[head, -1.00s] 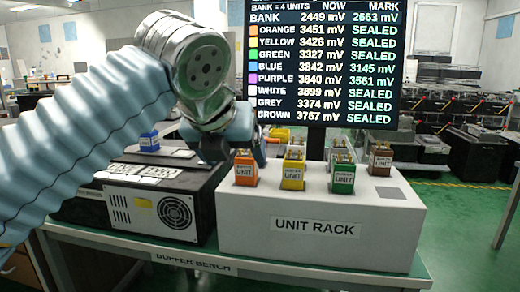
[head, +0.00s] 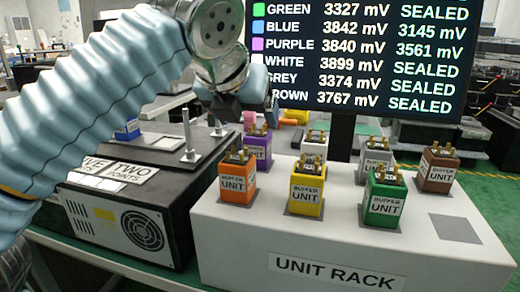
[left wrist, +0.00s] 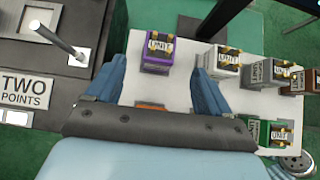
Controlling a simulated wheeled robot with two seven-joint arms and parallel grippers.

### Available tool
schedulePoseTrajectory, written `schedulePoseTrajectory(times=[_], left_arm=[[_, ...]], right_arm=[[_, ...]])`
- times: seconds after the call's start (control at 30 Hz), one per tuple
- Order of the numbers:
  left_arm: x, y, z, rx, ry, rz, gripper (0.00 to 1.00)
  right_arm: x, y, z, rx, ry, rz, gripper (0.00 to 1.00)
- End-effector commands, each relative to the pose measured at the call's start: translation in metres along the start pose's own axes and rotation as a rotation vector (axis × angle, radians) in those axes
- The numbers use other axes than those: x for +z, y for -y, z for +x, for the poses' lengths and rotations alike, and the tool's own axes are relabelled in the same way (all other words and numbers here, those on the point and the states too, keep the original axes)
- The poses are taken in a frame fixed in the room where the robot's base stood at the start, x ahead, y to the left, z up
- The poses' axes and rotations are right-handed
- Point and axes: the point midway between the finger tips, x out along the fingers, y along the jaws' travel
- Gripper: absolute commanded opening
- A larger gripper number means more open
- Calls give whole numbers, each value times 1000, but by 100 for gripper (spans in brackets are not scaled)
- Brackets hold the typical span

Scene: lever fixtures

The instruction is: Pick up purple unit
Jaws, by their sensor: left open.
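The purple unit (head: 257,148) stands upright in the back row of the white unit rack (head: 235,222), behind the orange unit (head: 237,178). It also shows in the left wrist view (left wrist: 158,55), with its label and brass terminals on top. My left gripper (head: 250,108) is above and close to the purple unit in the head view. In the left wrist view my left gripper (left wrist: 160,76) has its two blue fingers spread wide, with the purple unit just beyond the gap between them. Nothing is held. My right gripper is not in view.
A yellow unit (head: 307,188), green unit (head: 384,197), white unit (head: 314,145), grey unit (head: 374,158) and brown unit (head: 438,169) stand nearby on the rack. A black box with upright posts (head: 188,140) is left of it. A screen (head: 365,55) rises behind.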

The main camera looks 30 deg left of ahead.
Motion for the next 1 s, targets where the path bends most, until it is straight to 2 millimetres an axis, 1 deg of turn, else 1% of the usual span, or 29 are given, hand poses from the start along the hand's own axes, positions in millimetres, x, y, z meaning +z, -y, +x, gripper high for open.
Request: schedulePoseTrajectory(times=[0.03, 0.1, 0.2, 0.37, 0.5, 0.63, 0.73, 0.93, 1.0], left_arm=[[-2, -1, 13, 3, -3, -1, 81], [-2, 0, 26, 2, -2, 0, 81], [-1, 0, 39, 1, -1, 0, 81], [-2, 0, 52, 1, -1, 0, 81], [-6, 0, 74, 2, -4, 0, 81], [-6, 0, 92, 0, -2, -1, 81], [-5, 0, 97, 0, -2, -1, 81], [-5, 0, 97, 0, -1, -1, 81], [-5, 0, 97, 0, -1, -1, 70]], right_arm=[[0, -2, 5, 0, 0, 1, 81], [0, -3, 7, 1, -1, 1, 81], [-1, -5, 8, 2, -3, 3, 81], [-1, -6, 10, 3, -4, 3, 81], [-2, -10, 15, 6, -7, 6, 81], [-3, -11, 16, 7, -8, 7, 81], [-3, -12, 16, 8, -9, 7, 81], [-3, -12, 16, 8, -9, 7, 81], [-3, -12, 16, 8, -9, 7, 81]])
